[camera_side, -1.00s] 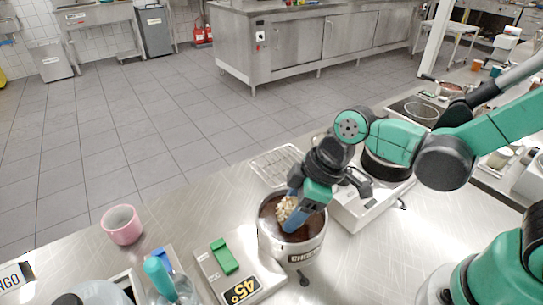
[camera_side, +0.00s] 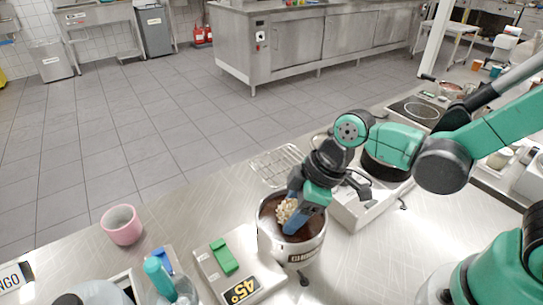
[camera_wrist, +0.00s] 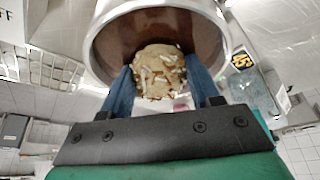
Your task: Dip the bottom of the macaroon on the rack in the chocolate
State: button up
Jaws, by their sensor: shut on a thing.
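My gripper (camera_side: 292,212) is shut on a pale, lumpy macaroon (camera_side: 283,209) inside the mouth of a metal pot (camera_side: 290,249) of dark brown chocolate (camera_side: 269,214). The pot carries a partly readable label. In the wrist view, the macaroon (camera_wrist: 158,72) sits between the blue fingers of my gripper (camera_wrist: 160,78), with pale flakes on its surface. The pot's rim (camera_wrist: 98,52) surrounds it there. The macaroon's underside is hidden, so I cannot tell whether it touches the chocolate. The wire rack (camera_side: 272,168) lies behind the pot and looks empty where visible.
A pink cup (camera_side: 122,226) is farther left. A blue-capped bottle (camera_side: 165,281) stands at the front. A white appliance (camera_side: 352,212) is close on the right.

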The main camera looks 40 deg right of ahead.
jog(key=shift+r, duration=3)
